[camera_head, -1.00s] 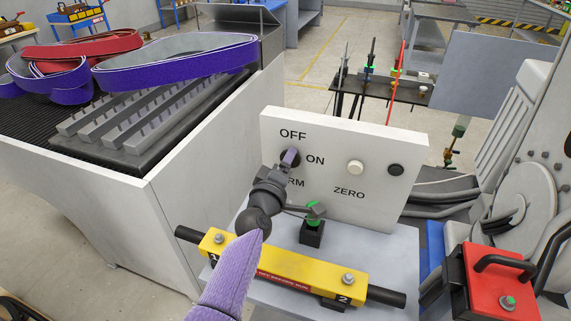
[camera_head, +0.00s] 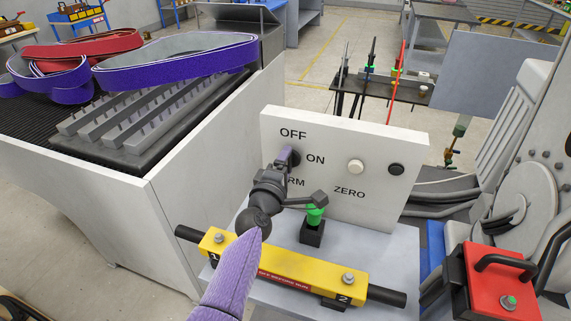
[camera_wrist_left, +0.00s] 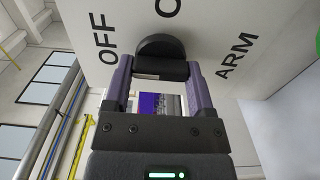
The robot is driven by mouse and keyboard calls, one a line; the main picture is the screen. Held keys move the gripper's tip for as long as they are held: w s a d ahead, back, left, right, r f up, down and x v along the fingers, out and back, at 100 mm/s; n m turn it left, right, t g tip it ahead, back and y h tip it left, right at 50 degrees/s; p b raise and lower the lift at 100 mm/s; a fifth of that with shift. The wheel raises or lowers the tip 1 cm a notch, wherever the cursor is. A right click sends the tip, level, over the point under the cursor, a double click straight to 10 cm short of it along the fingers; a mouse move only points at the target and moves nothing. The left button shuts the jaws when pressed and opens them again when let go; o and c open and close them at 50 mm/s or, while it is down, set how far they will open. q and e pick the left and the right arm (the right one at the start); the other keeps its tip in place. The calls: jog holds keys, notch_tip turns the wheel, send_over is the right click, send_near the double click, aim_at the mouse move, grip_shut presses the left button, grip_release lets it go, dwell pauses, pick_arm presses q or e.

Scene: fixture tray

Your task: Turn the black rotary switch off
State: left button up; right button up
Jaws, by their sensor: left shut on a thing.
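The black rotary switch (camera_head: 296,160) is on the upper left of the white upright panel (camera_head: 385,135), beside the labels OFF and ON and above ARM. My left gripper (camera_head: 285,158) reaches up to it and mostly hides it in the head view. In the left wrist view, the switch's round base (camera_wrist_left: 160,45) and its bar grip show between the two purple fingers of my left gripper (camera_wrist_left: 158,72), which is shut on the switch. The switch's exact pointing direction is hard to tell. My right gripper is not in view.
A round white knob (camera_head: 355,167) and a black knob (camera_head: 396,170) are farther right on the panel. A green-topped post (camera_head: 314,216) stands close by my left wrist. A yellow bar (camera_head: 300,272) lies in front. A red block with a black handle (camera_head: 490,285) is at the right.

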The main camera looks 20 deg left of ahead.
pick_arm(q)
jog(key=o, duration=1.2)
jog(key=shift+s, duration=0.1)
jog(key=s+p, duration=0.2)
jog(key=s, duration=0.7)
jog(key=shift+s+a, duration=0.15)
jog(key=shift+s, duration=0.2)
